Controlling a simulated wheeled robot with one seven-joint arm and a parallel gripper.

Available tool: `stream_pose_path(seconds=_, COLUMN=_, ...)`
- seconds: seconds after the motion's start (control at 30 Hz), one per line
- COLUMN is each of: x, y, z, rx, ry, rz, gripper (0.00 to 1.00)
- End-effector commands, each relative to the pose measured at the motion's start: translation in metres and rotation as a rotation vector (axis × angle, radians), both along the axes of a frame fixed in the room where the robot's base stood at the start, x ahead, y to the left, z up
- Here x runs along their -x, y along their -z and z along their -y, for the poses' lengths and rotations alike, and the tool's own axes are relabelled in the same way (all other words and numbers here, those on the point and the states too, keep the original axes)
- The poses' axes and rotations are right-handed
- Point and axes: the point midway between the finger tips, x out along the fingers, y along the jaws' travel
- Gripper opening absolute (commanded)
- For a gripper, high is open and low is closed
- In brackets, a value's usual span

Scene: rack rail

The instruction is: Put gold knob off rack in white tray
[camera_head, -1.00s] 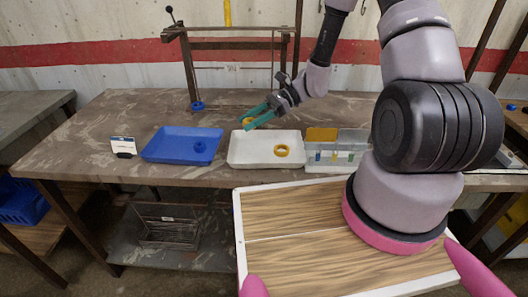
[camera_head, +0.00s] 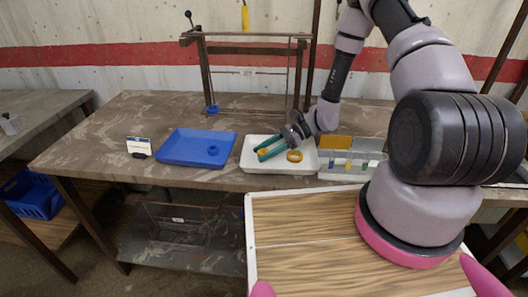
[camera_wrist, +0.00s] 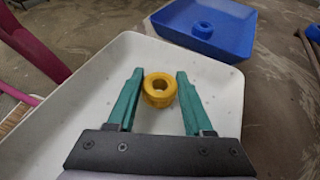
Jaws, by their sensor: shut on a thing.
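The gold knob (camera_wrist: 160,88) is a thick ring between my gripper's teal fingertips, and a bit of it shows in the head view (camera_head: 263,152). My gripper (camera_head: 262,154) is shut on it, low over the left part of the white tray (camera_head: 255,167). I cannot tell whether the knob touches the tray floor. A second gold ring (camera_head: 294,156) lies in the same tray, right of my fingers. The rack (camera_head: 245,50) stands at the back of the table, with a blue ring (camera_head: 212,109) by its left post.
A blue tray (camera_head: 180,156) holding a blue knob (camera_head: 214,150) sits left of the white tray. A clear compartment box (camera_head: 345,172) stands close on its right. A small white card (camera_head: 138,145) stands at far left. The table behind the trays is mostly clear.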

Motion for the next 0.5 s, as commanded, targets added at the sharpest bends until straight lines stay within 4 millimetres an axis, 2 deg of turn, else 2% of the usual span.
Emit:
stream_pose_path(seconds=0.07, x=0.0002, y=0.0025, z=-0.0001, rx=-0.001, ry=0.0, rz=-0.001, gripper=0.0)
stream_pose_path(seconds=0.1, x=0.0002, y=0.0027, z=0.0, rx=0.0, ry=0.0, rz=-0.001, gripper=0.59)
stream_pose_path(seconds=0.17, x=0.0002, y=0.0025, z=0.0, rx=0.0, ry=0.0, rz=0.0, gripper=0.81)
stream_pose_path(seconds=0.5, x=0.0, y=0.0009, z=0.0001, rx=0.0, ry=0.0, rz=0.0, gripper=0.81)
